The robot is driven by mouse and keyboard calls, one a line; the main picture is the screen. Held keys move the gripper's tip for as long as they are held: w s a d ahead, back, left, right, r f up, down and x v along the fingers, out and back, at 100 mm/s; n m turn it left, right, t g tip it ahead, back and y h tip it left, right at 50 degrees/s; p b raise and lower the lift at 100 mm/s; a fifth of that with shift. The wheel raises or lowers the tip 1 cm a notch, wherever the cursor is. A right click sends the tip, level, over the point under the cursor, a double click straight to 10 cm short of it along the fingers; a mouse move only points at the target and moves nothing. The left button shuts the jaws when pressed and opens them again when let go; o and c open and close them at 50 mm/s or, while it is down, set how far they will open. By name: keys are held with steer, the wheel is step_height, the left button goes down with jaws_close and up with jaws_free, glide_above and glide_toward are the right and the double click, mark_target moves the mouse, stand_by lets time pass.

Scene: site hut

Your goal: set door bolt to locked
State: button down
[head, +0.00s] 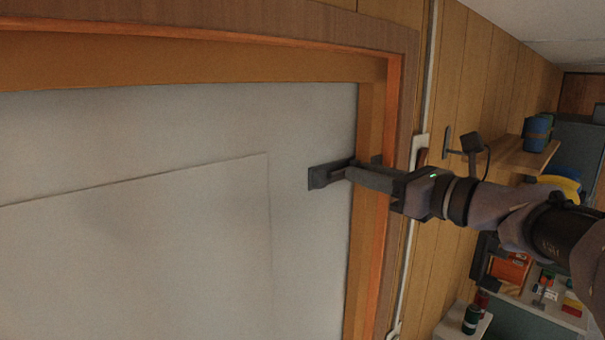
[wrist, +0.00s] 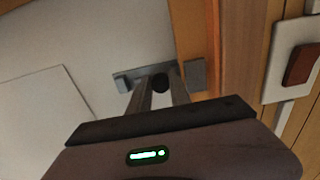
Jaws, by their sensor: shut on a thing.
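The door bolt (head: 318,177) is a dark grey fitting on the pale door (head: 150,230), close to the door's right edge. In the wrist view the bolt's grey plate (wrist: 124,82) lies left of the fingertips, with a dark round knob (wrist: 160,83) between them. A separate grey block, seemingly the keeper (wrist: 197,75), sits to the right beside the wooden frame. My gripper (head: 353,170) reaches in from the right and is shut on the knob; it also shows in the wrist view (wrist: 161,88).
The orange-brown door frame (head: 372,215) stands just right of the bolt. A white wall plate with a reddish-brown switch (wrist: 302,64) is on the wood wall. A shelf (head: 522,155) with a blue roll and a cluttered bench (head: 540,300) stand farther right.

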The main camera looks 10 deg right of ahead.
steer(key=c, duration=1.2)
jaws_free()
steer(key=shift+d, duration=0.15)
steer(key=shift+w+d, duration=0.1)
steer(key=shift+d, duration=0.05)
steer(key=b+v, duration=0.4)
steer(key=v, duration=1.3)
steer(key=shift+s, duration=0.25)
